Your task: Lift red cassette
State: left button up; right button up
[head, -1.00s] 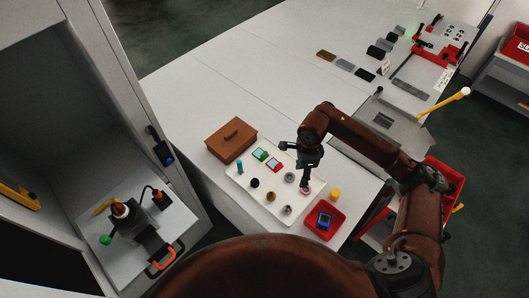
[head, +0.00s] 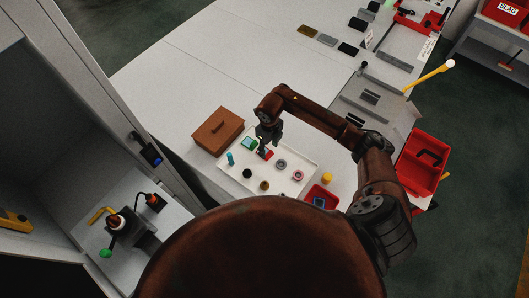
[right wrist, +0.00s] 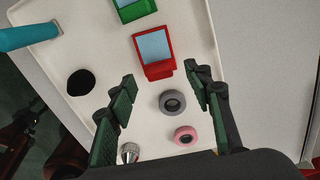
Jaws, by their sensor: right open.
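The red cassette (right wrist: 154,54) lies flat in the white tray (right wrist: 205,45), with a pale blue window on its face. In the head view the red cassette (head: 268,153) is partly covered by my right gripper (head: 265,150). In the right wrist view my right gripper (right wrist: 162,97) is open and empty. Its two fingers stand on either side, with the red cassette beyond the fingertips and between their lines. The cassette looks apart from both fingers. My left gripper is not in view.
A green cassette (right wrist: 133,8) lies close beyond the red one. A teal cylinder (right wrist: 28,36), a black round piece (right wrist: 80,82), a grey ring (right wrist: 172,102) and a pink ring (right wrist: 185,135) are also in the tray. A brown box (head: 218,131) stands beside the tray.

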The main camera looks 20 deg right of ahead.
jog(key=shift+s+f, duration=0.1)
jog(key=shift+f, duration=1.25)
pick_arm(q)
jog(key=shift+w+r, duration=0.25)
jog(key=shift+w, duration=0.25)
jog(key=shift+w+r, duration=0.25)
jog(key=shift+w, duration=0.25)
pick_arm(e)
jog(key=shift+a, duration=0.1)
jog(key=shift+c, duration=0.2)
jog(key=c, duration=0.5)
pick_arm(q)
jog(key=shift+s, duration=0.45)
pick_arm(e)
jog(key=c, duration=0.6)
